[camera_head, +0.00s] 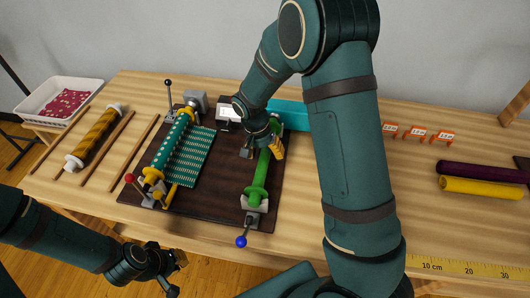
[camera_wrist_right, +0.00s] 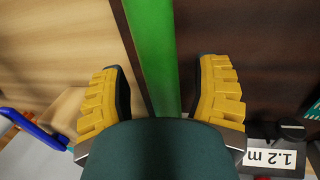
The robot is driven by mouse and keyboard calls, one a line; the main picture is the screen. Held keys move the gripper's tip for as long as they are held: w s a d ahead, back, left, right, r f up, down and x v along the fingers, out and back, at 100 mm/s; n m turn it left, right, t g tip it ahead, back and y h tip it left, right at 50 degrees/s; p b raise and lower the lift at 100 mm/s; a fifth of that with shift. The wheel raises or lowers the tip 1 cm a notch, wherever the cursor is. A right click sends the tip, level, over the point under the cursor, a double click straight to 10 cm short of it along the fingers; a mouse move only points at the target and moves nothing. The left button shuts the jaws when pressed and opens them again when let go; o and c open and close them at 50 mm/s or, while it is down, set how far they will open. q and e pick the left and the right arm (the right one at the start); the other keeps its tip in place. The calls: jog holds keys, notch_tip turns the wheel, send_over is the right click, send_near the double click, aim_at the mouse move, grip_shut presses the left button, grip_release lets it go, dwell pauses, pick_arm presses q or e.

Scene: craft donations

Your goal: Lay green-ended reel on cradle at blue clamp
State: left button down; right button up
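The green-ended reel (camera_head: 262,170) lies along the right side of the dark board (camera_head: 225,200). Its near end is at the grey cradle (camera_head: 254,206) by the clamp lever with the blue knob (camera_head: 241,242); I cannot tell if it is fully seated. My right gripper (camera_head: 266,150) is over the reel's far half. In the right wrist view its yellow-padded fingers (camera_wrist_right: 160,100) are open on both sides of the green bar (camera_wrist_right: 152,50), with a visible gap on the left. My left gripper (camera_head: 178,274) is low at the front left, away from the board; its opening is unclear.
A teal reel (camera_head: 172,145) with woven cloth (camera_head: 197,158) sits left on the board, with a red-knobbed lever (camera_head: 129,178). Sticks, a brown-yellow roll (camera_head: 95,135) and a white basket (camera_head: 55,100) are farther left. Dark and yellow rolls (camera_head: 480,189) lie at right. My right arm hides the table's middle.

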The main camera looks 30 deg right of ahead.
notch_tip(320, 180, up, 12)
jog(key=w+a, duration=0.1)
jog(key=a, duration=0.1)
jog(key=shift+w, duration=0.2)
dwell(0.3)
jog(key=shift+f, duration=0.15)
